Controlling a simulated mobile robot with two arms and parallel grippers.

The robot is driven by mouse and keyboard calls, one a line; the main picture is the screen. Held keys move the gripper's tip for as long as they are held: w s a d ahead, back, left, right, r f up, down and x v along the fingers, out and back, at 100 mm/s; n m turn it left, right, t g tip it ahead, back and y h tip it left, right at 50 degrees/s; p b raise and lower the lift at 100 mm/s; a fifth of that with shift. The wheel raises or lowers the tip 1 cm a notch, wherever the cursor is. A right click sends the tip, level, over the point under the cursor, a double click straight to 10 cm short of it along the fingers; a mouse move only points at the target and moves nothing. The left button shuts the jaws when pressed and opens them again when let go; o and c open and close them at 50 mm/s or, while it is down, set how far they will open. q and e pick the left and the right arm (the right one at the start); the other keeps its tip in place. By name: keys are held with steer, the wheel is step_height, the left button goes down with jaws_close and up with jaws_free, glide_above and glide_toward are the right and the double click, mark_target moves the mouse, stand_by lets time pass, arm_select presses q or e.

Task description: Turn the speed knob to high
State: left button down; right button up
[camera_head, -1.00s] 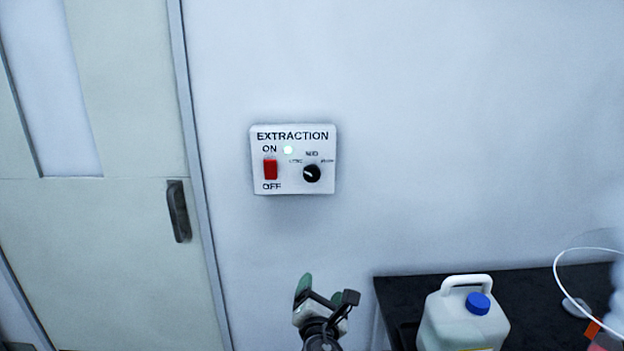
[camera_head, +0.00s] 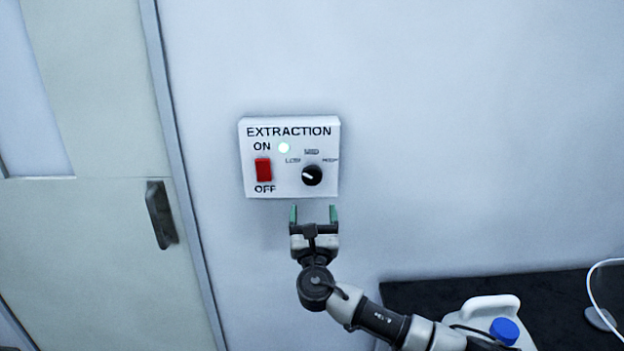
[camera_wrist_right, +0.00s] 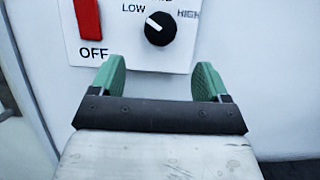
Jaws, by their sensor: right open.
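My right gripper (camera_head: 314,214) is open and empty, just below the box. In the wrist view its green fingertips (camera_wrist_right: 159,78) stand apart below the knob, not touching it. My left gripper is not in view.
A door with a dark handle (camera_head: 161,214) is at the left. A black bench (camera_head: 555,300) at the lower right carries a white jug with a blue cap (camera_head: 504,331) and a white cable. The wall around the box is clear.

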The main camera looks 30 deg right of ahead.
mark_target(312, 180)
steer(key=p+x, duration=0.2)
steer(key=x, duration=0.5)
steer(key=shift+w+d+r, duration=0.1)
steer(key=shift+w+r, duration=0.05)
steer(key=shift+w, duration=0.2)
steer(key=shift+w+d+r, duration=0.2)
steer(key=shift+w+d, duration=0.1)
steer(key=shift+w, duration=0.2)
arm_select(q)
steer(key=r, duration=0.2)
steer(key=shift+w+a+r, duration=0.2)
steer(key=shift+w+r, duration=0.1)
arm_select(e)
steer(key=shift+c, duration=0.3)
